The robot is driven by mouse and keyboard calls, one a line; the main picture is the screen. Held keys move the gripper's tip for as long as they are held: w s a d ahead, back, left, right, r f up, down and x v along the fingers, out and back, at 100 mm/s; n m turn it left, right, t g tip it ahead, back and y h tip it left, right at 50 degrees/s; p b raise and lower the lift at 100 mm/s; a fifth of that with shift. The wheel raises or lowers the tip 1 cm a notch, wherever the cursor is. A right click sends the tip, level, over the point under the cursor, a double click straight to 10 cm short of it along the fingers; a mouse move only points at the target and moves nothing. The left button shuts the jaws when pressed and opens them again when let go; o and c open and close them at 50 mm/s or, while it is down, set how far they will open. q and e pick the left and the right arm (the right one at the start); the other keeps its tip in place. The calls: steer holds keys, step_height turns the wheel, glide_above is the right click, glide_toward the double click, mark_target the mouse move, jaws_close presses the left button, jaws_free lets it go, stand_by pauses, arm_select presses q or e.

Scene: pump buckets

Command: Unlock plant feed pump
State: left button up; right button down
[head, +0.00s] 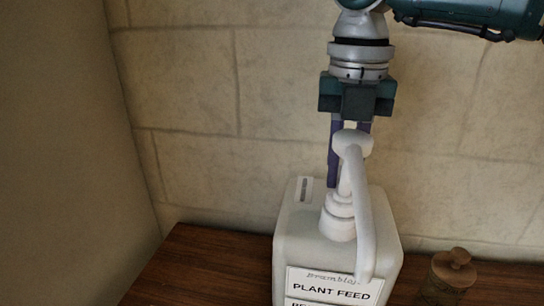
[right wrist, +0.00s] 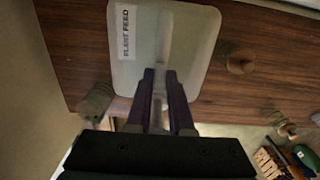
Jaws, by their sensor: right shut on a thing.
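The plant feed bucket (head: 300,235) is a pale, rounded container with a "PLANT FEED" label (head: 332,290) on its front. Its white pump (head: 352,143) rises from the top, with a long spout (head: 364,220) sloping down toward the front. The pump head and spout partly hide the fingers. In the right wrist view the fingers (right wrist: 160,76) straddle the pump over the bucket (right wrist: 135,75). My left gripper is not in view.
The bucket stands on a brown wooden table (head: 205,262) before a stone-block wall (head: 190,80). A small wooden stoppered pot (head: 452,275) stands to its right. The right wrist view also shows a greyish item (right wrist: 97,101) beside the bucket and a green object (right wrist: 305,157) at lower right.

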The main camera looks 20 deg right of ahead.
steer(key=c, duration=1.1)
jaws_free()
steer(key=shift+r, duration=0.15)
step_height(320, 180, up, 10)
steer(key=shift+f+b, duration=0.15)
steer(key=shift+b, duration=0.2)
